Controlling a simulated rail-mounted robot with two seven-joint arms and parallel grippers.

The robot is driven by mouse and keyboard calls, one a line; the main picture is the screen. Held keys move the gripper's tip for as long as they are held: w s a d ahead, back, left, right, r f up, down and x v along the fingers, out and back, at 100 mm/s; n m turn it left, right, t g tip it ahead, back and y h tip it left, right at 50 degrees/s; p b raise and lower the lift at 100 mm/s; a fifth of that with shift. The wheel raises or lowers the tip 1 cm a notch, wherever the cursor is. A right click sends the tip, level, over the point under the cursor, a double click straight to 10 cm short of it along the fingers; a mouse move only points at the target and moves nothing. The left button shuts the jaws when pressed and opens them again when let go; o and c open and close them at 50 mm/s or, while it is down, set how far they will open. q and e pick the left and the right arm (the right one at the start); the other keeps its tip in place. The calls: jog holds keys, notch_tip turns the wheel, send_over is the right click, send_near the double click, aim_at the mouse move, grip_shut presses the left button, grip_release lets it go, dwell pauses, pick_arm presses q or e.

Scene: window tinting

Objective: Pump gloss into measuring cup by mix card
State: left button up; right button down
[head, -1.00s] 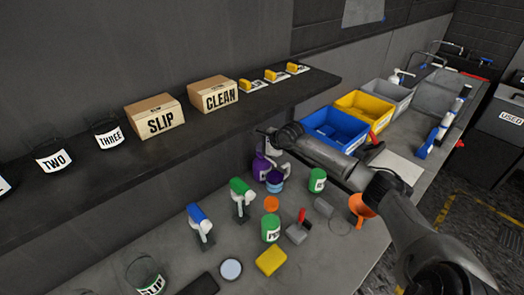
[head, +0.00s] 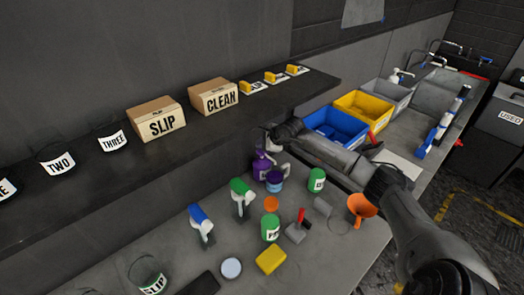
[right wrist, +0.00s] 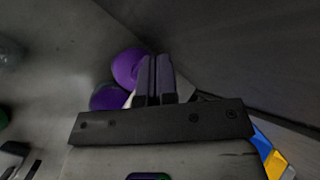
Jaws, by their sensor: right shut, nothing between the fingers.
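A purple jug (head: 261,166) with a pale handle stands on the bench below the shelf, its top partly hidden by my right gripper. A small blue-banded container (head: 274,184) stands close in front of it. My right gripper (head: 272,133) is shut and empty, just above the jug's top; whether it touches cannot be told. In the right wrist view, two rounded purple shapes (right wrist: 128,68) lie just left of the closed fingers (right wrist: 155,78). I cannot surely pick out the measuring cup or the mix card. My left gripper is out of view.
Green spray bottle (head: 242,198), blue spray bottle (head: 201,225), green cans (head: 316,180), yellow sponge (head: 271,260) and orange funnel (head: 360,208) crowd the bench. Blue bin (head: 335,128) and yellow bin (head: 364,110) stand beyond. The dark shelf (head: 215,130) overhangs, close to my right gripper.

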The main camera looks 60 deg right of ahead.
jog(key=shift+r, duration=0.1)
jog(key=shift+r+p, duration=1.35)
jog(key=shift+r, duration=1.1)
